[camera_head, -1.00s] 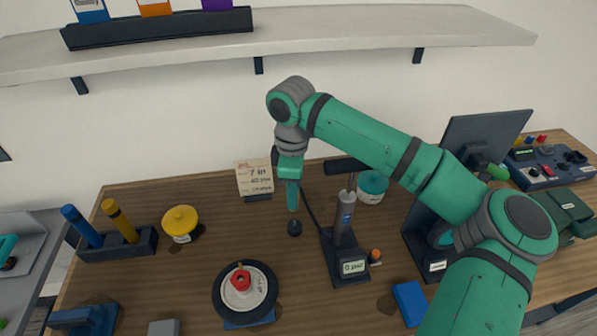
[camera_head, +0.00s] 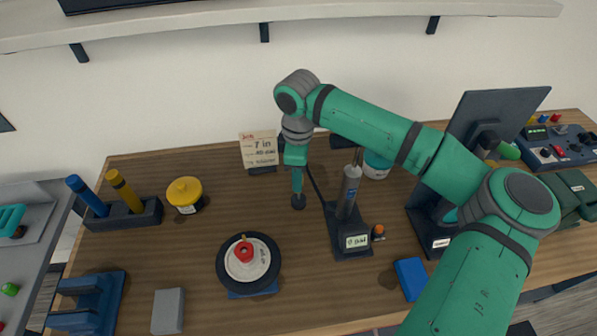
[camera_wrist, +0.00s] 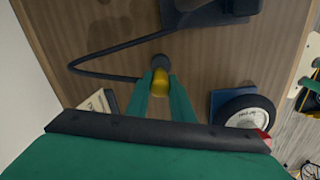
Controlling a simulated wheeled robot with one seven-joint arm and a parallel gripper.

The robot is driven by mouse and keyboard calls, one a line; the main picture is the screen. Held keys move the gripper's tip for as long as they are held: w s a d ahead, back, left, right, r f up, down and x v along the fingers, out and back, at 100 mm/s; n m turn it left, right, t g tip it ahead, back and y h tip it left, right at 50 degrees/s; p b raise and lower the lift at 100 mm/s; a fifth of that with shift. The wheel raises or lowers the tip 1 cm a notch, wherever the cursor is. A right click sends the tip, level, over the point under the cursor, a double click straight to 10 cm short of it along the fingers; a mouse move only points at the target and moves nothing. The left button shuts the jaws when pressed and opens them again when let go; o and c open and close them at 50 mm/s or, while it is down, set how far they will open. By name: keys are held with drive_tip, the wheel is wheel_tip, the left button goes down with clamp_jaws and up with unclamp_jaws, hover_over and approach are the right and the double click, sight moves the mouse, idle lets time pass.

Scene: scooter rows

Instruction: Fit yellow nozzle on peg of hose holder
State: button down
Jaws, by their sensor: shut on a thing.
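My gripper (camera_head: 297,185) points down above the middle of the bench and is shut on the yellow nozzle (camera_wrist: 160,82), which shows between the fingertips (camera_wrist: 160,92) in the wrist view. A dark round end (camera_head: 298,201) sticks out below the fingertips. A black hose (camera_wrist: 85,72) loops from the nozzle to the pump (camera_head: 350,190), right of my gripper. A small orange-topped piece (camera_head: 378,231) stands at the right of the pump's base. I cannot tell which part is the hose holder's peg.
A wheel (camera_head: 232,277) on a blue stand lies in front of my gripper. A card (camera_head: 258,148) stands behind it. A yellow tub (camera_head: 185,193) and a two-grip holder (camera_head: 146,217) stand left. A monitor (camera_head: 515,112) stands right; a shelf (camera_head: 210,24) hangs above.

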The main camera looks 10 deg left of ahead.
drive_tip(key=shift+f, duration=0.1)
drive_tip(key=shift+d, duration=0.2)
drive_tip(key=shift+s+a, duration=0.1)
drive_tip(key=shift+a, duration=0.1)
idle(0.4)
drive_tip(key=shift+f, duration=0.35)
idle(0.3)
drive_tip(key=shift+s+d, duration=0.1)
drive_tip(key=shift+d, duration=0.1)
idle(0.6)
drive_tip(key=shift+a+f, duration=0.1)
drive_tip(key=shift+f, duration=1.15)
drive_tip(key=c, duration=1.5)
unclamp_jaws()
